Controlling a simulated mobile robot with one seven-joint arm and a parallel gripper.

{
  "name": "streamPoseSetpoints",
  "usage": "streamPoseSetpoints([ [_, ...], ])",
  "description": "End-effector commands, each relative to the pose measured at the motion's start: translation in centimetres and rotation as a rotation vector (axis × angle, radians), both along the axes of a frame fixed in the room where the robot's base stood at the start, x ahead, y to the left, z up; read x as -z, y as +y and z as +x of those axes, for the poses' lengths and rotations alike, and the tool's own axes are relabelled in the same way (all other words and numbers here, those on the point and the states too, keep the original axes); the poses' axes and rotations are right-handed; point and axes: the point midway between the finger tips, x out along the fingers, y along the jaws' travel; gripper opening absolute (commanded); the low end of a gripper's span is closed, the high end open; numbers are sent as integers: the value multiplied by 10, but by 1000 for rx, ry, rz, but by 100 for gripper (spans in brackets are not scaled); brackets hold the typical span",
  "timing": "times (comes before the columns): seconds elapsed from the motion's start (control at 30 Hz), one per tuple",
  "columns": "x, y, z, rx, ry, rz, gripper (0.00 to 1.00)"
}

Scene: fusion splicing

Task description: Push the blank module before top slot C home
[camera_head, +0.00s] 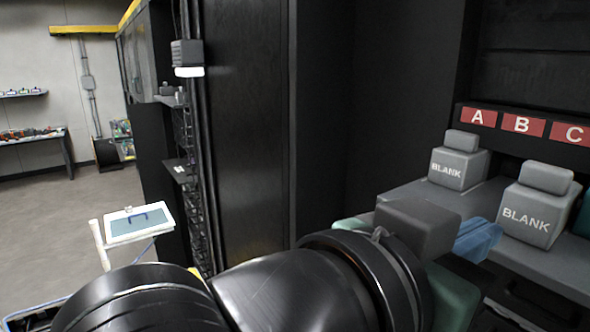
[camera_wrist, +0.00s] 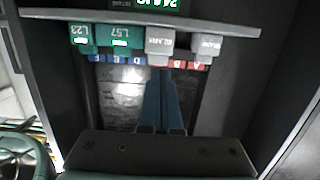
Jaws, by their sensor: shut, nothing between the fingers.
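The blank module before slot C (camera_head: 526,213) is a grey block marked BLANK with a smaller block on top. It stands upright on the grey shelf (camera_head: 428,195) at the right of the head view. In the wrist view, which is upside down, it is the grey block (camera_wrist: 160,42) beside a teal module. My gripper (camera_head: 492,236) is shut and empty, its blue fingers just left of this module in the head view. In the wrist view the fingers (camera_wrist: 164,80) point towards it and cover label C. Whether they touch is unclear.
Another blank module (camera_head: 458,166) stands before slot A. Red labels A, B and C (camera_head: 573,133) sit on a black strip behind. Teal modules L57 (camera_wrist: 120,38) and L23 (camera_wrist: 82,38) flank the target's other side. The dark rack wall (camera_head: 240,130) stands left of the shelf.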

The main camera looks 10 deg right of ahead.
Motion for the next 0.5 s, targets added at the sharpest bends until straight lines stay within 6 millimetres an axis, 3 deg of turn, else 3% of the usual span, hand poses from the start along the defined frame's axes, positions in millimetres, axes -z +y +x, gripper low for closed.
streamPoseSetpoints([
  [0.5,11,-22,8,5,2,2,0],
])
